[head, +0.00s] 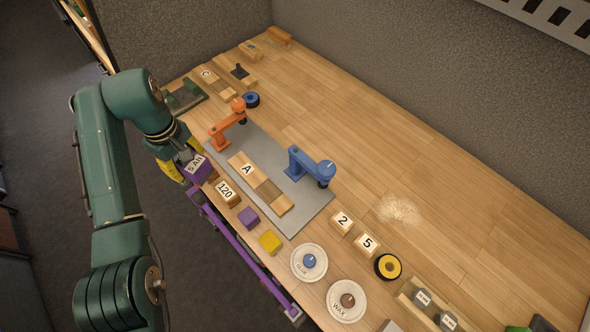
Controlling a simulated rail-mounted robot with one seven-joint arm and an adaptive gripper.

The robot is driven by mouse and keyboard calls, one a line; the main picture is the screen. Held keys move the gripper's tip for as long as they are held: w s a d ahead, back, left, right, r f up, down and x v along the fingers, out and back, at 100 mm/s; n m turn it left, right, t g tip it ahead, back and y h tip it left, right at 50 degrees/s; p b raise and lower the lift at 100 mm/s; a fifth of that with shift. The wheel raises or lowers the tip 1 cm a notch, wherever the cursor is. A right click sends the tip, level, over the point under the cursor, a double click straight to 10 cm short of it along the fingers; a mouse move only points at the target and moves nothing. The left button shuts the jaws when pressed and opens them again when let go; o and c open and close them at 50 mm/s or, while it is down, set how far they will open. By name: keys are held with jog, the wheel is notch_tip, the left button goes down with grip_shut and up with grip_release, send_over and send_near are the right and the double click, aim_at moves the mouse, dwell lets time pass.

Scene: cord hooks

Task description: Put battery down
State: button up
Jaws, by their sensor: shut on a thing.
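The battery (199,173) is a purple block with a white top label that seems to read "5 Ah". It is in my gripper (186,163) at the left edge of the wooden table in the head view. My gripper, with yellow-sided fingers, is shut on it. The battery is next to the "120" block (226,192) and left of the grey mat (305,208). I cannot tell whether the battery touches the table. The gripper's far side is partly hidden by the arm.
On the mat stand an orange toy arm (222,132), a blue toy arm (300,165) and a wooden "A" rail (248,170). A purple cube (248,218) and a yellow cube (270,242) lie along the front edge. The table's right back area (450,170) is mostly clear.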

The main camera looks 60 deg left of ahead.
jog(key=shift+w+a+r+n, duration=0.2)
jog(key=shift+w+r, duration=0.25)
jog(key=shift+w, duration=0.15)
jog(key=shift+w+a+r+n, duration=0.15)
jog(key=shift+w+r, duration=0.25)
jog(key=shift+w, duration=0.2)
jog(key=w+d+r+m, duration=0.3)
jog(key=w+d, duration=0.2)
jog(key=w, duration=0.5)
jog(key=w+d+r+m, duration=0.2)
jog(key=w+d+m, duration=0.15)
jog(key=w, duration=0.65)
jog(key=w+d+r+m, duration=0.3)
jog(key=w+d, duration=0.2)
jog(key=w, duration=0.5)
jog(key=m+b, duration=0.2)
jog(key=m, duration=1.1)
send_over(395, 225)
notch_tip(395, 225, down, 13)
jog(key=shift+d+r, duration=0.1)
jog(key=shift+r, duration=0.05)
jog(key=shift+f+p, duration=1.15)
jog(key=shift+f, duration=1.2)
jog(key=shift+f, duration=0.1)
